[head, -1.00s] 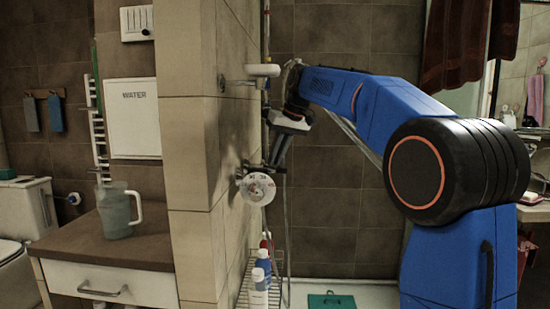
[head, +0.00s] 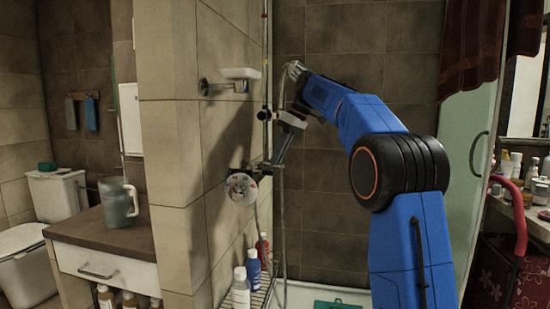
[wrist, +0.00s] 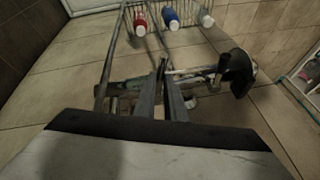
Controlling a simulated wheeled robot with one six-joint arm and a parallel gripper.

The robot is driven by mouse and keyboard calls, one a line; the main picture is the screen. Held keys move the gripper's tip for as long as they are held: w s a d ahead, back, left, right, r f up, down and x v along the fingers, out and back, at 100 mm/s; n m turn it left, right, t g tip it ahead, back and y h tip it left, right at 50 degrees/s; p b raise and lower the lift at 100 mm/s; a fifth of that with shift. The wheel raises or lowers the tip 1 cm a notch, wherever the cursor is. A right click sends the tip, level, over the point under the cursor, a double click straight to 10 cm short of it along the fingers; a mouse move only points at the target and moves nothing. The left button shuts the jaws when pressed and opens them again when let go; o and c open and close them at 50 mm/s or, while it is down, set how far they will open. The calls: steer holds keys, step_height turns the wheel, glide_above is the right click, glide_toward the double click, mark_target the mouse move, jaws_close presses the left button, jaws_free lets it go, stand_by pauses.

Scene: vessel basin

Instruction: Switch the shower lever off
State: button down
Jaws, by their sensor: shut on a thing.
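The shower mixer shows in the head view as a round, pale dial (head: 241,189) on the tiled wall, with metal fittings beside it. In the wrist view its horizontal metal bar (wrist: 125,87) crosses behind my fingers, and a dark rounded part (wrist: 236,72) sits to the right. My gripper (head: 270,168) reaches down to the mixer from the upper right. In the wrist view my gripper (wrist: 164,70) has its fingers close together at the bar, shut on the shower lever. The lever is mostly hidden by the fingers, and its exact angle cannot be told.
A wire rack (wrist: 180,15) with several bottles (head: 241,288) stands below the mixer. A soap dish (head: 241,74) and a vertical shower rail are above it. A cabinet with a jug (head: 117,203) is left, beyond the tiled wall edge. A glass panel (head: 470,150) stands right.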

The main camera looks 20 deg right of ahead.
steer(key=shift+w+d+r+n+g, duration=0.1)
steer(key=shift+w+d+n+g, duration=0.2)
steer(key=shift+n, duration=0.4)
steer(key=shift+w+d+r+n+g, duration=0.1)
steer(key=shift+w+n+g, duration=0.2)
steer(key=shift+n, duration=0.4)
steer(key=shift+w, duration=0.1)
steer(key=c, duration=1.8)
jaws_free()
steer(key=shift+r, duration=0.1)
steer(key=shift+f, duration=0.2)
steer(key=d, duration=0.4)
steer(key=d+r, duration=0.1)
steer(key=d, duration=0.7)
steer(key=shift+s+d+r, duration=0.15)
steer(key=shift+s+d, duration=0.1)
steer(key=shift+s, duration=0.15)
